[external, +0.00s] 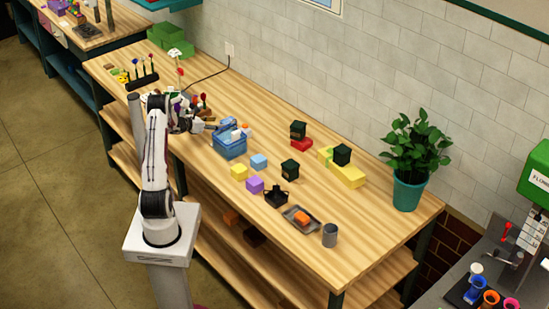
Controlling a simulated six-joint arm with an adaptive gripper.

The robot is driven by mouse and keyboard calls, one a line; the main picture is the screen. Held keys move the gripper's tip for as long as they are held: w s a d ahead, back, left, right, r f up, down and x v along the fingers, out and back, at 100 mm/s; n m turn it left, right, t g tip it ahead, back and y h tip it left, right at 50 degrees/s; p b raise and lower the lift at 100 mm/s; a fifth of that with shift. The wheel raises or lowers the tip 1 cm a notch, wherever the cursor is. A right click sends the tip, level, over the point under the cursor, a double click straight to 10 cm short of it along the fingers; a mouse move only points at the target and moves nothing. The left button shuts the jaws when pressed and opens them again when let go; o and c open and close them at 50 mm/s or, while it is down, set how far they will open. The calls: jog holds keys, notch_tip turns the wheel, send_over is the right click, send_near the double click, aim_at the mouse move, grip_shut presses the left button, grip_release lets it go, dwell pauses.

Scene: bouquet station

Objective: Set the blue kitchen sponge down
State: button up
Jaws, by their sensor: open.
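A light blue block (259,161), which may be the blue kitchen sponge, lies on the wooden bench to the right of a blue basket (230,149). Another blue item (228,125) shows at the basket's back edge; I cannot tell what it is. My gripper (207,126) is over the bench, just left of the basket and apart from the light blue block. It is open, but its fingers are small and partly lost among the things behind it. I see nothing clearly held between them.
A yellow block (239,172) and a purple block (255,185) lie near the light blue one. Several dark green boxes, a metal tray (288,213) with an orange block, a grey cup (330,235) and a potted plant (409,189) stand rightward. Bare wood (365,225) lies before the plant.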

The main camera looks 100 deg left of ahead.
aim_at(224, 122)
jog(key=shift+w, duration=0.1)
jog(key=shift+x, duration=2.5)
jog(key=shift+a+r, duration=0.1)
jog(key=shift+r, duration=0.05)
jog(key=c, duration=1.1)
jog(key=shift+r, duration=0.1)
jog(key=shift+r, duration=4.95)
